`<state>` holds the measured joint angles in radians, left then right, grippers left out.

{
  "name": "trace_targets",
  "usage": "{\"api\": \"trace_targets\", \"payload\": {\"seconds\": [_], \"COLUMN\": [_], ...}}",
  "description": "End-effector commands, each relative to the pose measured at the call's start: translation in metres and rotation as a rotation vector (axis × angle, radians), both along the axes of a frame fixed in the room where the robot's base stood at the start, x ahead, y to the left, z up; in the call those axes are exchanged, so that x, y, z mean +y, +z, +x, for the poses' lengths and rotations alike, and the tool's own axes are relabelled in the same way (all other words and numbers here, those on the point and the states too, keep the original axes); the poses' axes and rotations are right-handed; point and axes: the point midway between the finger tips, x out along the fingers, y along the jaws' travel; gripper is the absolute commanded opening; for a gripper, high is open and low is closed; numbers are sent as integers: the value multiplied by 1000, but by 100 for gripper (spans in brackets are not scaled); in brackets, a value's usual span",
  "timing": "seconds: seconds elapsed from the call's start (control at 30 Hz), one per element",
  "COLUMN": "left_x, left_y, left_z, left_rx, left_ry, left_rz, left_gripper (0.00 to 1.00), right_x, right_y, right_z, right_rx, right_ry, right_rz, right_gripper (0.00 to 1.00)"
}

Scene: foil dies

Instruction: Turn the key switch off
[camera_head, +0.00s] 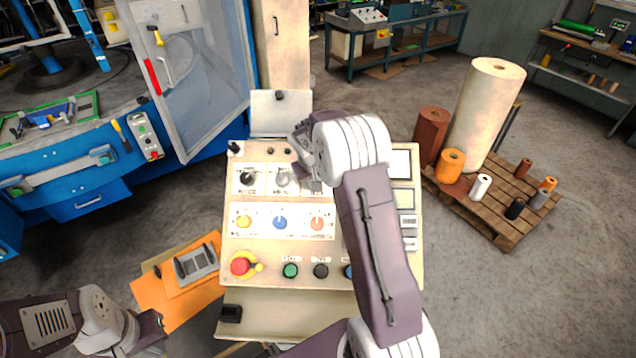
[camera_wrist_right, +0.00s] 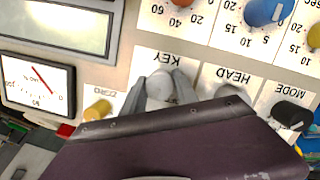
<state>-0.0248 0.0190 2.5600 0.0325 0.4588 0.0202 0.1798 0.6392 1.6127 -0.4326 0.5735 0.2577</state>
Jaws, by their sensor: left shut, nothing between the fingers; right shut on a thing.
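The key switch (camera_wrist_right: 160,86) is a round, pale grey knob under the upside-down label KEY in the right wrist view. My right gripper (camera_wrist_right: 162,95) is shut on it, one finger on each side. In the head view my right arm reaches over the control panel (camera_head: 262,206) and hides most of the key switch. The key's exact turn angle cannot be read, as the fingers and wrist cover part of it. My left gripper (camera_head: 154,333) is low at the left in the head view, shut and empty, away from the panel.
Beside the key are the grey HEAD knob (camera_head: 282,178) and black MODE knob (camera_wrist_right: 292,114). A red emergency button (camera_head: 240,266) sits lower on the panel. An orange board (camera_head: 150,297) lies left of it. A pallet (camera_head: 490,216) with rolls stands right.

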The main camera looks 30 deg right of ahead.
Motion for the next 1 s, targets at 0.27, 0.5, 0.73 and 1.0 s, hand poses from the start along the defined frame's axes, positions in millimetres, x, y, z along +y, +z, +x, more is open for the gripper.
{"api": "trace_targets", "payload": {"seconds": [0.27, 0.5, 0.73, 1.0], "left_x": [0, 0, 0, 0], "left_y": [-15, -26, -36, -45], "left_z": [0, 0, 0, 0], "left_rx": [0, 0, 0, 0], "left_ry": [0, 0, 0, 0], "left_rz": [0, 0, 0, 0], "left_gripper": [0, 0, 0, 0], "right_x": [0, 0, 0, 0], "right_y": [-2, -2, -1, 0], "right_z": [1, 0, 1, 1], "right_rx": [74, 141, 202, 265], "right_ry": [215, 402, 578, 755], "right_rz": [-130, -242, -349, -456], "right_gripper": [0, 0, 0, 0]}}
